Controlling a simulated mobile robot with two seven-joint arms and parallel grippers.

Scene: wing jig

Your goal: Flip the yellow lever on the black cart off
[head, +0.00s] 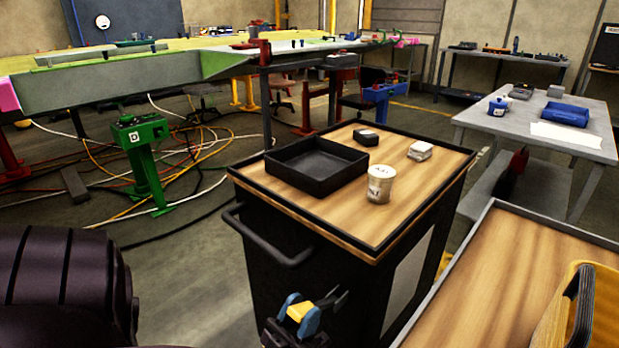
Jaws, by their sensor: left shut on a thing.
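The black cart (300,255) stands in the middle, with a wood top and a bar handle on its near side. My left gripper (302,308) is low in front of the cart's near face, at the bottom edge of the head view. It is shut on a small yellow part, which I take as the yellow lever (299,313), between blue pieces. A black forked piece shows just right of it; I cannot tell what it belongs to. The lever's mount and its on or off position are hidden. My right gripper is not in view.
On the cart top are a black tray (280,182), a pale cup (381,184) and small boxes. A second wood-topped surface (500,285) with a yellow crate (590,315) is close at right. Cables lie on the floor around a green stand (145,165).

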